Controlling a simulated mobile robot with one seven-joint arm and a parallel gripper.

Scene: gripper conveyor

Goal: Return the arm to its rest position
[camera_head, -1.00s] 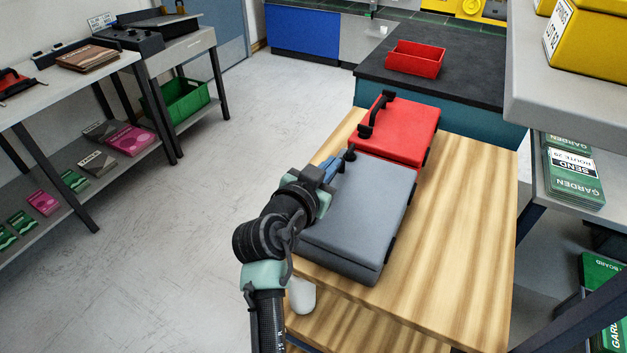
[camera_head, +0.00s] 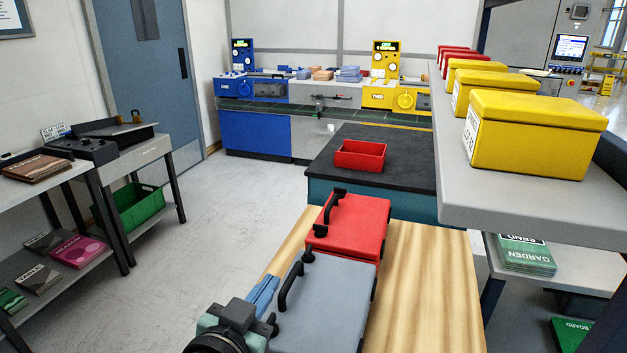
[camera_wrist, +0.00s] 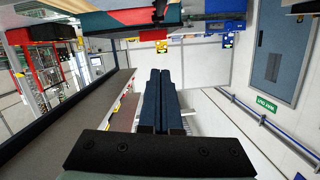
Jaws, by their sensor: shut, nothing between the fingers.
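My gripper (camera_head: 270,283) is at the lower edge of the head view, its two blue fingers together and empty. It is just left of the grey case (camera_head: 325,305), which lies on the wooden table (camera_head: 425,290). I cannot tell the exact gap between the fingers and the case's black handle. In the wrist view my gripper (camera_wrist: 159,75) shows its fingers side by side, with nothing between them. My forearm is mostly cut off below the head view.
A red case (camera_head: 348,227) lies beyond the grey one. A red bin (camera_head: 360,155) stands on the dark counter (camera_head: 400,165). Yellow boxes (camera_head: 535,140) line a shelf at the right (camera_head: 520,200). Open floor (camera_head: 225,215) lies left of the table.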

